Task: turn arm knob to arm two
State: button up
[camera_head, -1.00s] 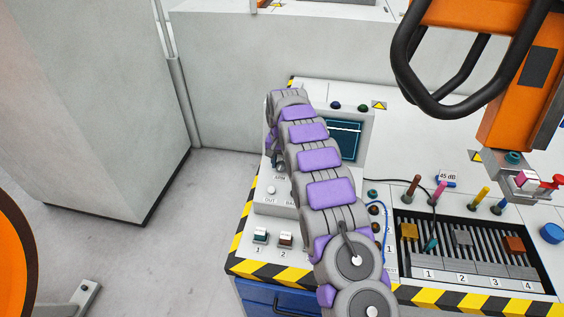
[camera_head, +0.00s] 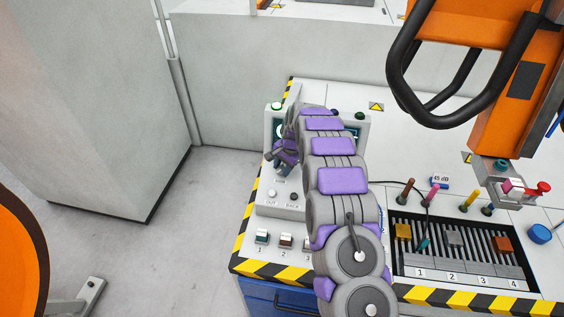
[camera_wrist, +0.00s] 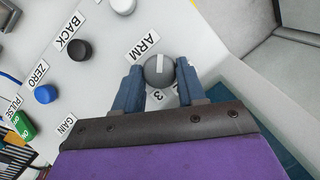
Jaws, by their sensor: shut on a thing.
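The arm knob (camera_wrist: 159,71) is a round grey knob with a white pointer line, on the pale panel in the wrist view. An ARM label (camera_wrist: 143,44) sits beside it. A 3 label (camera_wrist: 158,96) shows between my fingers, and another number label is partly covered. My gripper (camera_wrist: 158,78) has its two blue fingers on either side of the knob and is shut on it. The pointer line runs toward the top of the wrist view. In the head view my gripper (camera_head: 273,157) is small at the console's left side, and the knob is hidden there.
In the head view a slotted tray (camera_head: 455,243) and an orange machine with a black handle (camera_head: 465,75) stand right.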

jog(key=shift+r+m+t+y+p, duration=0.1)
jog(key=shift+m+t+y+p, duration=0.25)
jog(key=shift+m+p, duration=0.6)
jog(key=shift+m, duration=0.25)
jog(key=o, duration=1)
jog(key=shift+o, duration=0.2)
jog(key=p+v, duration=0.2)
jog(key=v, duration=1.5)
jog(key=shift+s, duration=0.15)
jog(key=shift+d, duration=0.1)
